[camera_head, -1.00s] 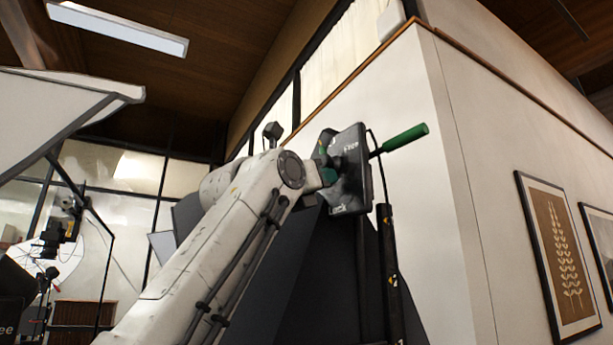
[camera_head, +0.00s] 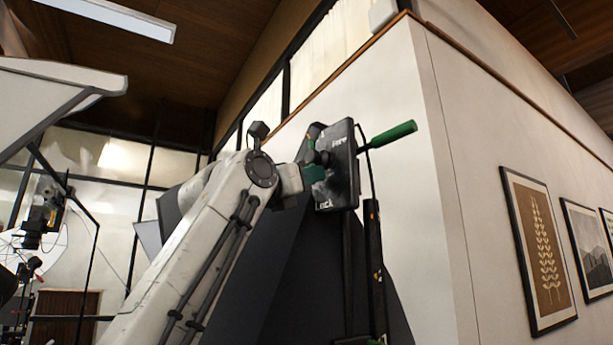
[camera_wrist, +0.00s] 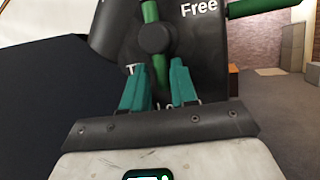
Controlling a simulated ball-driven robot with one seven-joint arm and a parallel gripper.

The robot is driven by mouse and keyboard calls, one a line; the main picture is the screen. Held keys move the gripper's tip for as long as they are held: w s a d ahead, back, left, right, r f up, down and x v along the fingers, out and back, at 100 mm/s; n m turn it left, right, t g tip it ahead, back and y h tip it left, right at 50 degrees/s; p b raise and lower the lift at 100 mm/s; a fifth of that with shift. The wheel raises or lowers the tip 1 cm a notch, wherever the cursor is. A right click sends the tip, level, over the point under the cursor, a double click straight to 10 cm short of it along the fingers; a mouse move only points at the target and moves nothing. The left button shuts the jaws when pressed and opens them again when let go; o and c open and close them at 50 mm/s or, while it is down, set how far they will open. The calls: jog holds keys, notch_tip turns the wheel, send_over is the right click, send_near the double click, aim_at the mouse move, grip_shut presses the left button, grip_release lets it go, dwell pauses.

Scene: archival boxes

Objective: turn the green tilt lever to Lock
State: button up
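The green tilt lever (camera_wrist: 150,12) shows in the wrist view as a bar running nearly upright through a round dark hub (camera_wrist: 153,39) on a black panel. Its lower part (camera_wrist: 160,76) lies between the two teal fingers of my gripper (camera_wrist: 159,80), with one finger on each side. The fingers stand apart, and I see no clear contact with the lever. "Free" is printed at the panel's upper right.
A longer green handle (camera_head: 392,134) sticks out to the right of the panel. Dark stand tubes (camera_head: 374,260) rise below it. A white wall corner with framed pictures (camera_head: 541,250) stands at the right. Studio lighting gear (camera_head: 38,225) is at the far left.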

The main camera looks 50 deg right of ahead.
jog(key=shift+o, duration=1.1)
jog(key=b+v, duration=0.3)
jog(key=v, duration=0.7)
jog(key=shift+a, duration=0.4)
jog(key=shift+f, duration=0.1)
